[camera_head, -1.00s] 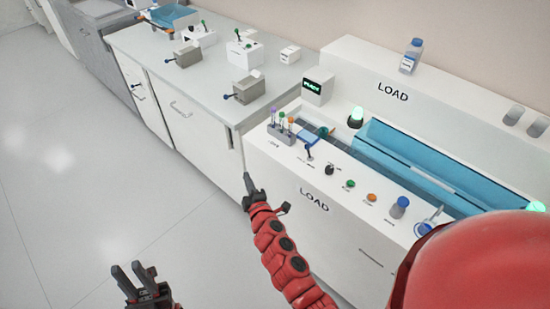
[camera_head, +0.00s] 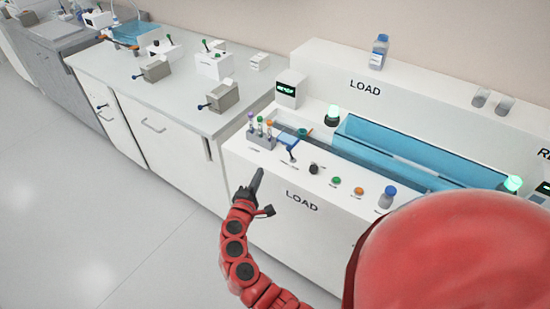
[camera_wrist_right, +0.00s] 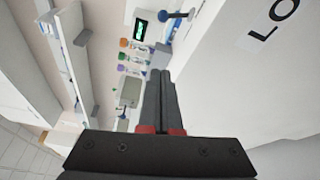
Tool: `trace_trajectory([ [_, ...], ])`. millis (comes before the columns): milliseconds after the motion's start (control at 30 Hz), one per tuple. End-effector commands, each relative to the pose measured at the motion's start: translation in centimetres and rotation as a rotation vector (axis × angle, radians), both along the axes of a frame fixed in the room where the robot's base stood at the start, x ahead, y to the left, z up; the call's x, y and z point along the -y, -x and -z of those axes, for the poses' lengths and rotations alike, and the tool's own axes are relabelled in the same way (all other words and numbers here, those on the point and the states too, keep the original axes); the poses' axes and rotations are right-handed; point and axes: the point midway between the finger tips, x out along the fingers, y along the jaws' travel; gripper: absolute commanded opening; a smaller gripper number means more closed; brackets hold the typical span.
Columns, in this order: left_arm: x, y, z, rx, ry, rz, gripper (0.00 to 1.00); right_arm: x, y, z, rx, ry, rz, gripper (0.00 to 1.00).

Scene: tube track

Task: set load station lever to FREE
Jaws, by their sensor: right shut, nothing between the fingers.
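The load station (camera_head: 262,185) is a white cabinet marked LOAD with a panel of controls along its front top. A small lever with a blue knob (camera_head: 291,150) stands on that panel, just right of the tube rack; its label is too small to read. In the right wrist view a blue-knobbed lever (camera_wrist_right: 164,15) shows near the top, beyond the fingertips. My right gripper (camera_head: 259,171) is shut and empty, in front of the cabinet's front face, below and left of the lever and apart from it. It also shows in the wrist view (camera_wrist_right: 161,75). My left gripper is out of view.
A rack of colored-cap tubes (camera_head: 261,138) stands left of the lever. A blue trough (camera_head: 400,150) lies behind. My red arm part hides the lower right.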

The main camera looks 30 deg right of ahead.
Motion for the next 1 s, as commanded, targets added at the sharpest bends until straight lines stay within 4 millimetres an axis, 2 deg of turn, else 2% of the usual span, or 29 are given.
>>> trace_trajectory([
  [167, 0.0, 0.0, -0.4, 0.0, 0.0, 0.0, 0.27, 1.5, -1.1, 0.0, -0.001, 0.001, 0.005, 0.0],
  [567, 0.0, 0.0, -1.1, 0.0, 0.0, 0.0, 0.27, 7.6, -6.6, 0.5, 0.001, 0.001, 0.002, 0.0],
  [733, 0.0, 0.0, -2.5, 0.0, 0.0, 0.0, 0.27, 9.7, -5.0, 0.0, -0.001, -0.001, 0.003, 0.0],
  [1000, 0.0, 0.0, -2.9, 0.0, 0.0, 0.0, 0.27, 10.7, -4.3, 0.0, 0.0, -0.002, -0.002, 0.0],
])
